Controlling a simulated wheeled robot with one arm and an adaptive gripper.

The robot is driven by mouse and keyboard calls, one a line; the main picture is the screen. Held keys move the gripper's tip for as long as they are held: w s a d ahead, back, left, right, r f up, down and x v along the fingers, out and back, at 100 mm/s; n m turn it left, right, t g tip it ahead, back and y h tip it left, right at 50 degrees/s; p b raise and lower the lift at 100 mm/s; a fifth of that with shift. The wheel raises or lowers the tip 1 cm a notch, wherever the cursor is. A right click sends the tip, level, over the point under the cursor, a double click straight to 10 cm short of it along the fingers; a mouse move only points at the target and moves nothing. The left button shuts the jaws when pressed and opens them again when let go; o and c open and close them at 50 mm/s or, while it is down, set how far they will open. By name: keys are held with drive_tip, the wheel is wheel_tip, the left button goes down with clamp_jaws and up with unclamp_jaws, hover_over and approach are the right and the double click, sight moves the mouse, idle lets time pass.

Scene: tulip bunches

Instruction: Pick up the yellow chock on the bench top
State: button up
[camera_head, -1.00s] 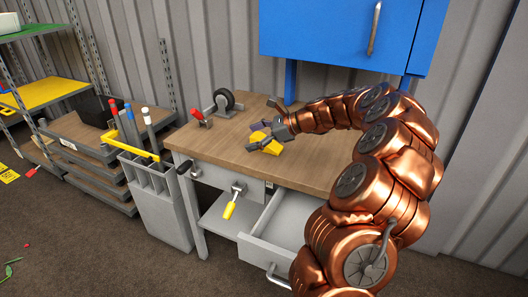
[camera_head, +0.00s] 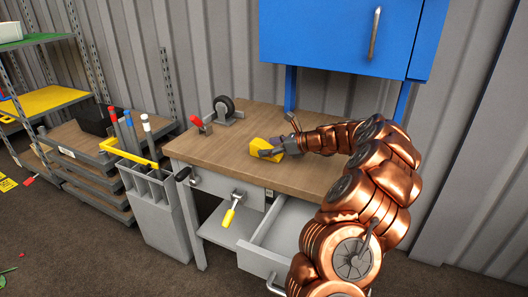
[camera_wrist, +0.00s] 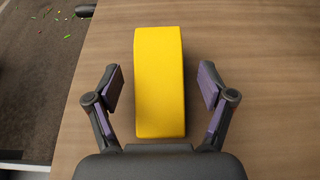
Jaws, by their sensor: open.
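The yellow chock (camera_head: 259,146) lies on the wooden bench top (camera_head: 215,150), near its middle. In the wrist view the chock (camera_wrist: 160,80) stretches away from me between the two fingers of my gripper (camera_wrist: 161,87). The fingers have purple pads and stand open, one on each side, with a gap between each pad and the chock. In the head view my gripper (camera_head: 268,151) is low over the bench at the chock's right side, and its fingers partly cover the chock.
A caster wheel (camera_head: 224,106) and a red-handled tool (camera_head: 197,120) sit at the back left of the bench. A blue cabinet (camera_head: 335,35) hangs above. An open drawer (camera_head: 268,250) juts out below the front edge. The bench top left of the chock is clear.

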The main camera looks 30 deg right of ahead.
drive_tip(key=shift+x, duration=1.1)
drive_tip(key=shift+c, duration=0.3)
drive_tip(key=c, duration=1.4)
drive_tip(key=shift+c, duration=0.2)
